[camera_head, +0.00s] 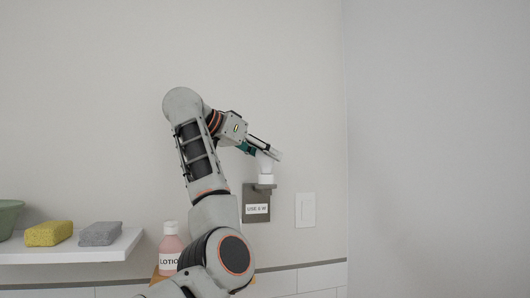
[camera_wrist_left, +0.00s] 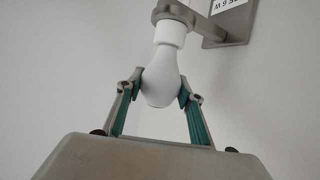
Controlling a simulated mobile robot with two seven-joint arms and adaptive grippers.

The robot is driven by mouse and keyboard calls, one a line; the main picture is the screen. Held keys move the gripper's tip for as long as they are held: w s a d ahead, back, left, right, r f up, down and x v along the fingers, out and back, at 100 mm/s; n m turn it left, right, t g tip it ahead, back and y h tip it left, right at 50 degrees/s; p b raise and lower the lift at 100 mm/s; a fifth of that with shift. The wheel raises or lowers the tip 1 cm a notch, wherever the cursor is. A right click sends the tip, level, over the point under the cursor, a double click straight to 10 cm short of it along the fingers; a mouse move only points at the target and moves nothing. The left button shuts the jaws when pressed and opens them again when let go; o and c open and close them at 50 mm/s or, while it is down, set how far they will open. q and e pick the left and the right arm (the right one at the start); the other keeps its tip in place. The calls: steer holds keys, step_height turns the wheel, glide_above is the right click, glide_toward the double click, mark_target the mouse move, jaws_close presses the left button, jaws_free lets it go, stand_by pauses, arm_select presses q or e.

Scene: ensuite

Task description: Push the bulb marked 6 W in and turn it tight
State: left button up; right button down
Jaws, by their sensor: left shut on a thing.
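A white bulb (camera_wrist_left: 161,78) sits between the fingers of my left gripper (camera_wrist_left: 162,88), which is shut on its rounded body. In the head view the left gripper (camera_head: 264,152) reaches in from the upper left and its fingers partly hide the bulb (camera_head: 266,165). The bulb's narrow end points down at a white socket (camera_wrist_left: 171,32) on a grey wall bracket (camera_head: 263,187). Bulb and socket line up closely; I cannot tell how deep the bulb sits. No marking on the bulb is readable. The bracket's plate carries a label (camera_head: 257,209) reading "USE 6 W". My right gripper is not in view.
A white wall switch (camera_head: 305,210) is right of the bracket. A pink lotion bottle (camera_head: 171,246) stands lower left, beside my arm. A white shelf (camera_head: 70,250) holds a yellow sponge (camera_head: 49,233), a grey sponge (camera_head: 100,233) and a green bowl (camera_head: 9,218). The wall above is clear.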

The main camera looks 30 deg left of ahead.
arm_select(q)
steer(key=shift+m+g+h+p, duration=0.3)
steer(key=shift+m+h+p, duration=0.25)
steer(key=shift+m+h, duration=0.25)
steer(key=shift+f+m+g+h, duration=0.1)
steer(key=shift+m+g+h, duration=0.2)
steer(key=shift+m+h, duration=0.2)
steer(key=shift+f, duration=0.1)
steer(key=shift+h+p, duration=0.3)
steer(key=shift+a+m+g+h+p, duration=0.1)
steer(key=shift+m+g+h+p, duration=0.85)
steer(key=shift+m, duration=0.45)
steer(key=shift+w+m+g+h+p, duration=0.1)
steer(key=shift+m+g+h+p, duration=0.5)
steer(key=shift+p, duration=0.1)
steer(key=shift+f, duration=0.15)
steer(key=shift+b, duration=0.45)
